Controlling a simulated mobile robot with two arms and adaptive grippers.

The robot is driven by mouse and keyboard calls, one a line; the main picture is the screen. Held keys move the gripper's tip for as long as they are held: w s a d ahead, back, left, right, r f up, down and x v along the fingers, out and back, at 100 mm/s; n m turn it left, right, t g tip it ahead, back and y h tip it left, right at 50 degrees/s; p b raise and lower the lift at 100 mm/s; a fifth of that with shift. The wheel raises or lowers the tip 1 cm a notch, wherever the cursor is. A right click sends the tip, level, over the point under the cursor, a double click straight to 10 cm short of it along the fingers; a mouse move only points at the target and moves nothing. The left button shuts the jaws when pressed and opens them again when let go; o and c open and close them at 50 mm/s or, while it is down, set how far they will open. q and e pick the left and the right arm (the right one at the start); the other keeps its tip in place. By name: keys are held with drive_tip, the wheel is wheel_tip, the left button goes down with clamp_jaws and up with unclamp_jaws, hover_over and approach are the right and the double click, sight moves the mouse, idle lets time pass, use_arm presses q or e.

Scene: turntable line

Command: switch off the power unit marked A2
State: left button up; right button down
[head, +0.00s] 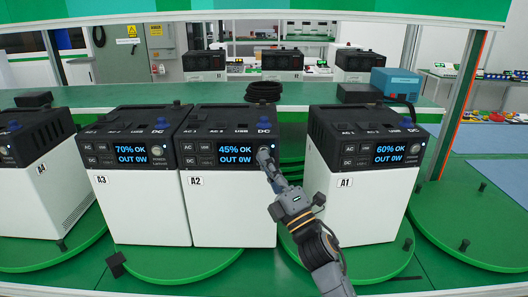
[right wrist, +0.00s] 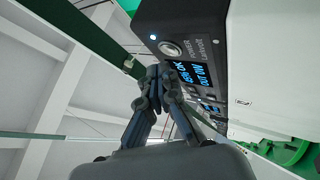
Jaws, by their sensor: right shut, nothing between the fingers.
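The power unit marked A2 (head: 228,215) is a white box with a black top on a green turntable. Its screen (head: 236,154) is lit and reads 45% OK, OUT 0W. My right gripper (head: 265,158) is shut and empty, at the right side of A2's front panel, and covers the button area there in the head view. In the right wrist view the shut fingertips (right wrist: 156,76) are near the round power button (right wrist: 170,48), which shows clear of them. A small light (right wrist: 152,37) glows beside the button. I cannot tell whether fingers and panel touch. My left gripper is not in view.
Unit A3 (head: 148,215) stands close at A2's left, and A4 (head: 35,180) is farther left. Unit A1 (head: 350,205) stands to the right, behind my right arm. Small black knobs stick up from the green turntables. A green shelf (head: 190,94) runs behind.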

drive_tip(key=shift+w, duration=0.15)
drive_tip(key=shift+w, duration=0.3)
drive_tip(key=shift+w+b, duration=0.3)
drive_tip(key=shift+b, duration=0.15)
idle(0.7)
drive_tip(key=shift+s, duration=0.1)
drive_tip(key=shift+s+p, duration=0.3)
drive_tip(key=shift+s, duration=0.4)
drive_tip(key=s+p, duration=0.1)
drive_tip(key=s, duration=0.4)
drive_tip(key=shift+p, duration=0.3)
